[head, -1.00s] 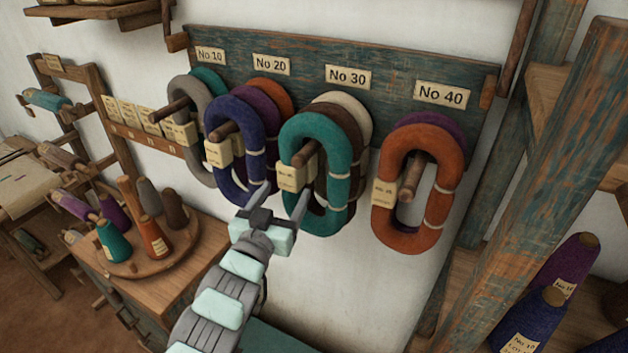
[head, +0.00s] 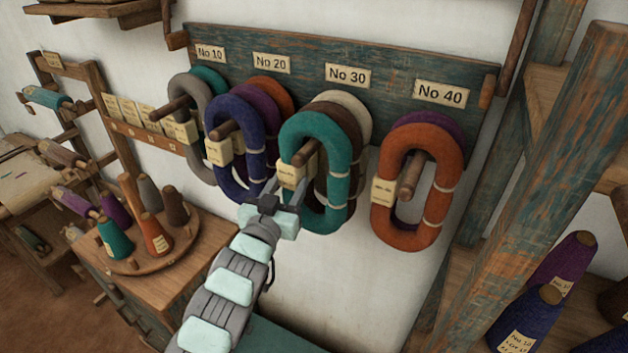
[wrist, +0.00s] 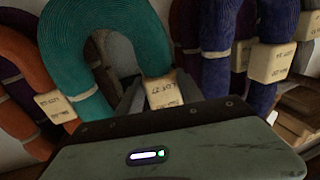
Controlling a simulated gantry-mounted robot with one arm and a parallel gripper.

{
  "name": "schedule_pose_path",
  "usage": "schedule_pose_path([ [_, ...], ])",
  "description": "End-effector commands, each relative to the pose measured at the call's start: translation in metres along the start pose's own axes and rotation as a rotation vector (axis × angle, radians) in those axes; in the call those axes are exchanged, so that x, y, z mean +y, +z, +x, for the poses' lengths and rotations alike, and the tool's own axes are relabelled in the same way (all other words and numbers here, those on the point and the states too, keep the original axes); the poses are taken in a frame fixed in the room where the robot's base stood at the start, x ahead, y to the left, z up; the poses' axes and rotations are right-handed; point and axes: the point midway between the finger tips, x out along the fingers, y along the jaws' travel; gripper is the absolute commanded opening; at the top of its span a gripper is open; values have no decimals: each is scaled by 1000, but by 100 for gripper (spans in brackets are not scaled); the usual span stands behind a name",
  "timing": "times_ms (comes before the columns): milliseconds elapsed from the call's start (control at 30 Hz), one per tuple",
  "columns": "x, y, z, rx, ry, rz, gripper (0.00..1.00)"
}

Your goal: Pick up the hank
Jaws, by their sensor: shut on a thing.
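A teal hank (head: 335,160) hangs on a wooden peg under the No 30 label, in front of a brown and a cream hank. My gripper (head: 284,190) is at the hank's lower left side, shut on that strand close to its paper tag (head: 291,173). In the wrist view the teal hank (wrist: 105,35) looms close, its tag (wrist: 163,90) just in front of my gripper, with a grey finger inside the loop. The hank still hangs on its peg. The exact contact is partly hidden by my gripper's body.
A blue hank (head: 235,155) under No 20 is close on the left, and an orange hank (head: 418,188) under No 40 hangs to the right. A bench with cones (head: 155,235) stands lower left. A blue-green post (head: 525,190) rises at right.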

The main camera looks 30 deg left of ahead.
Motion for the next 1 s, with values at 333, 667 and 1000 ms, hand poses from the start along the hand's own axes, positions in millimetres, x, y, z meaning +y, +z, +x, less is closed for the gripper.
schedule_pose_path([
  [333,0,0,0,0,0,0,5],
  [667,0,0,0,0,0,0,0],
  [1000,-1,-20,-4,6,0,-1,0],
])
